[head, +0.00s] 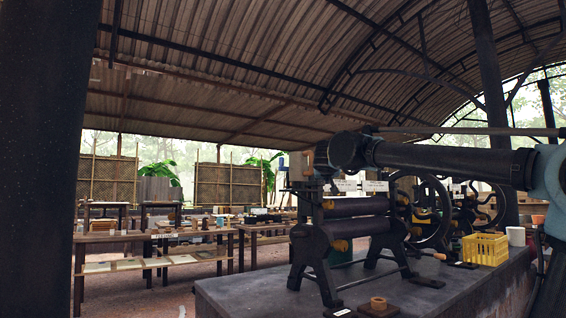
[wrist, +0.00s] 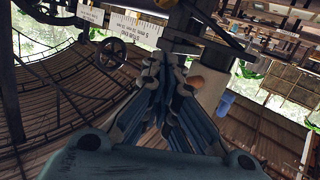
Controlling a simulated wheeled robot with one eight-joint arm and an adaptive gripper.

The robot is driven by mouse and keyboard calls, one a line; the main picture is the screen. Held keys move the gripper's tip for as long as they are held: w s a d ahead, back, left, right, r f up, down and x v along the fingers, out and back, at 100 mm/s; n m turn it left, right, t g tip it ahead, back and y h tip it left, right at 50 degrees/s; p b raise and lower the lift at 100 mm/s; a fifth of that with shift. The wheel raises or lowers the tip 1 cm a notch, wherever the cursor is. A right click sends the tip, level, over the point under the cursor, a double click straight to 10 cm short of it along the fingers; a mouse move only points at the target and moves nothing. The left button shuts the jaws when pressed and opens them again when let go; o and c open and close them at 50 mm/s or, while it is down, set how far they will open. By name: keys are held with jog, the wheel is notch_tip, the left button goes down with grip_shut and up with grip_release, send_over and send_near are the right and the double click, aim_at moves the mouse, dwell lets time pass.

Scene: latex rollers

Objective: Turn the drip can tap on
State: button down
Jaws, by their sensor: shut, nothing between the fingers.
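I cannot pick out the drip can or its tap for certain. In the wrist view my gripper (wrist: 165,68) has its fingers together and empty, close to a dark upright metal part (wrist: 190,28). A brown rounded piece (wrist: 212,80) shows just right of the fingers; I cannot tell whether it belongs to the tap. In the head view my arm reaches in from the right, and its end is above the left side of the black roller machine (head: 350,228). There the fingers are too small and dark to make out.
The roller machine stands on a dark bench (head: 460,290). A flywheel (head: 425,215) is behind the rollers. Wooden tables (head: 150,238) stand at the left. A white scale strip (wrist: 130,28) is near my fingers.

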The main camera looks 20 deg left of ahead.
jog(key=s+a+r+n+y, duration=0.1)
jog(key=a+r+y, duration=0.1)
jog(key=a+r, duration=0.2)
jog(key=s+a+r+n+y, duration=0.1)
jog(key=a+r, duration=0.4)
jog(key=a, duration=0.5)
jog(key=shift+s+r+t+y, duration=0.3)
jog(key=shift+s+y, duration=0.45)
jog(key=shift+y, duration=0.25)
jog(key=x, duration=1.4)
jog(key=shift+w+d, duration=0.1)
jog(key=shift+h, duration=0.3)
